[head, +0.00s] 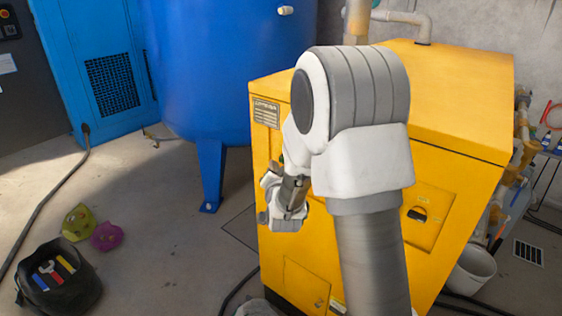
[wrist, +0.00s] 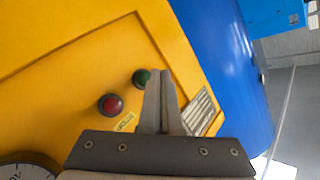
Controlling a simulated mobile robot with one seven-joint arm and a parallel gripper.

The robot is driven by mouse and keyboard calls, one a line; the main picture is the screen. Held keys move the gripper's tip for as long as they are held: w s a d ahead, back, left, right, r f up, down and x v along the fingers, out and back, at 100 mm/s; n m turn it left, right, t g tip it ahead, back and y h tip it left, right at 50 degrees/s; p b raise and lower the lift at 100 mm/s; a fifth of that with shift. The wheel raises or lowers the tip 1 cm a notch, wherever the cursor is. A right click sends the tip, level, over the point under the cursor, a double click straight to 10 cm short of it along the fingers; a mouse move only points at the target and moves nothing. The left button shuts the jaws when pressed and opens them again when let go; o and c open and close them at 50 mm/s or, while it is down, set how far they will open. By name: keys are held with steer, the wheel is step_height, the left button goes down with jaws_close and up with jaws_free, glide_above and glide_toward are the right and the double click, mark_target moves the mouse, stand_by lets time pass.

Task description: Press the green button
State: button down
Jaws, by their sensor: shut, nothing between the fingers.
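The green button (wrist: 141,77) is on the yellow cabinet's panel in the wrist view, just left of my fingertips and partly covered by them. A red button (wrist: 111,105) sits below and left of it. My gripper (wrist: 160,75) is shut and empty, its fingers together, pointing at the panel beside the green button. I cannot tell whether the tips touch the panel. In the head view, my arm's end is in front of the yellow cabinet (head: 461,107), and I cannot make out the buttons clearly there.
A round gauge (wrist: 27,172) shows at the wrist view's lower left. A label plate (wrist: 203,110) is right of the fingers. A blue tank (head: 200,75) stands left of the cabinet.

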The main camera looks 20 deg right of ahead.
steer(key=shift+w+d, duration=0.1)
steer(key=shift+w+d+b, duration=0.2)
steer(key=shift+d+b, duration=0.05)
steer(key=shift+b, duration=0.15)
steer(key=shift+w+d, duration=0.25)
steer(key=shift+d, duration=0.15)
stand_by(0.9)
steer(key=shift+a+b, duration=0.1)
steer(key=shift+b, duration=0.2)
steer(key=shift+s+a+b, duration=0.3)
steer(key=shift+s+a, duration=0.25)
steer(key=shift+a, duration=0.05)
steer(key=shift+a, duration=0.1)
steer(key=s+a, duration=0.1)
steer(key=a, duration=0.1)
steer(key=s+a+b, duration=0.1)
steer(key=s+a, duration=0.1)
steer(key=shift+r, duration=0.1)
stand_by(0.6)
